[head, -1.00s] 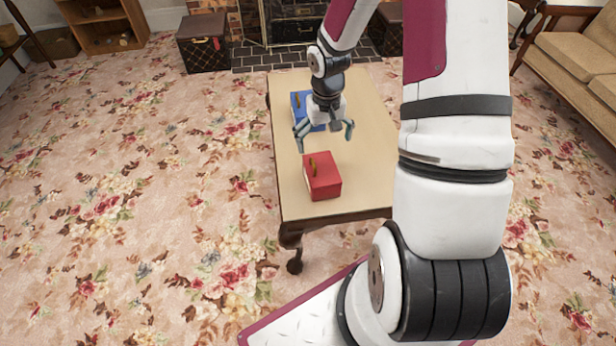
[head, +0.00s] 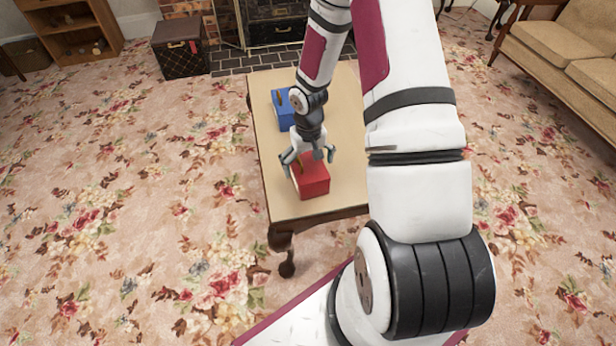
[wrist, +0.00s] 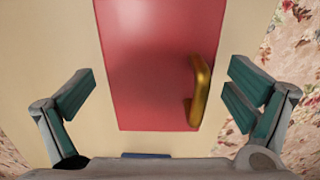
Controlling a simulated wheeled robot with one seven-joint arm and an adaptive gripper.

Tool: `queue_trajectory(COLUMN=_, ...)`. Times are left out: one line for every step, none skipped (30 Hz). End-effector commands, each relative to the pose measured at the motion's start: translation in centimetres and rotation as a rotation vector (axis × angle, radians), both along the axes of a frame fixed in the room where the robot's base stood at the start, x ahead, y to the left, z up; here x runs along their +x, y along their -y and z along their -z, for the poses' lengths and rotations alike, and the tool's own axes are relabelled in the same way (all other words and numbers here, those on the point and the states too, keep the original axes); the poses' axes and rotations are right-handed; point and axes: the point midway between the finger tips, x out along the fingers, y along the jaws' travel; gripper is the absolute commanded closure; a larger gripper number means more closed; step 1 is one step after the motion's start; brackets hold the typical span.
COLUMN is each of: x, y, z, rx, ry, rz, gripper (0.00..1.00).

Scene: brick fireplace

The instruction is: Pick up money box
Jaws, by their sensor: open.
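A red box (head: 313,182) with a gold handle sits on the wooden table; in the wrist view its red top (wrist: 145,60) fills the upper middle, with the gold handle (wrist: 200,92) near its right edge. A blue box (head: 283,110) stands farther back on the table, and a dark blue edge shows at the bottom of the wrist view. I cannot tell from any marking which one is the money box. My gripper (head: 308,164) is open and empty just above the red box. In the wrist view its two fingers (wrist: 160,98) are spread to either side of the red box.
The table (head: 340,115) has bare top to the right of the boxes. A dark trunk (head: 182,50) and a wooden shelf (head: 70,35) stand at the back left. A beige sofa (head: 575,60) is at the right. Floral carpet is open at the left.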

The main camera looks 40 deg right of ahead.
Motion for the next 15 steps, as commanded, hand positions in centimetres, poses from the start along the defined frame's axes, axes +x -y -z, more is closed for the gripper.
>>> queue_trajectory(x=0.0, y=0.0, z=1.1, rx=0.001, ry=-0.003, rz=0.0, gripper=0.02)
queue_trajectory(x=0.0, y=0.0, z=1.6, rx=0.001, ry=-0.003, rz=0.0, gripper=0.02)
queue_trajectory(x=0.0, y=0.0, z=2.1, rx=0.001, ry=-0.003, rz=-0.001, gripper=0.02)
queue_trajectory(x=0.0, y=0.0, z=2.5, rx=0.002, ry=-0.003, rz=-0.001, gripper=0.02)
queue_trajectory(x=0.0, y=0.0, z=2.7, rx=0.001, ry=-0.002, rz=-0.001, gripper=0.02)
queue_trajectory(x=0.0, y=0.0, z=2.9, rx=0.001, ry=-0.002, rz=0.0, gripper=0.02)
queue_trajectory(x=0.0, y=0.1, z=3.0, rx=0.0, ry=-0.001, rz=0.001, gripper=0.02)
queue_trajectory(x=0.0, y=0.1, z=3.0, rx=0.0, ry=-0.001, rz=0.001, gripper=0.02)
queue_trajectory(x=0.0, y=0.1, z=3.0, rx=0.0, ry=-0.001, rz=0.001, gripper=0.02)
queue_trajectory(x=0.0, y=0.1, z=2.9, rx=0.0, ry=0.0, rz=0.001, gripper=0.02)
queue_trajectory(x=0.0, y=0.1, z=2.9, rx=0.0, ry=0.0, rz=0.001, gripper=0.02)
queue_trajectory(x=0.0, y=0.1, z=2.9, rx=0.0, ry=-0.001, rz=0.001, gripper=0.02)
queue_trajectory(x=0.0, y=0.1, z=2.9, rx=0.0, ry=-0.001, rz=0.001, gripper=0.04)
queue_trajectory(x=0.0, y=0.1, z=2.9, rx=0.0, ry=-0.001, rz=0.001, gripper=0.11)
queue_trajectory(x=0.0, y=0.1, z=2.9, rx=0.0, ry=-0.001, rz=0.001, gripper=0.2)
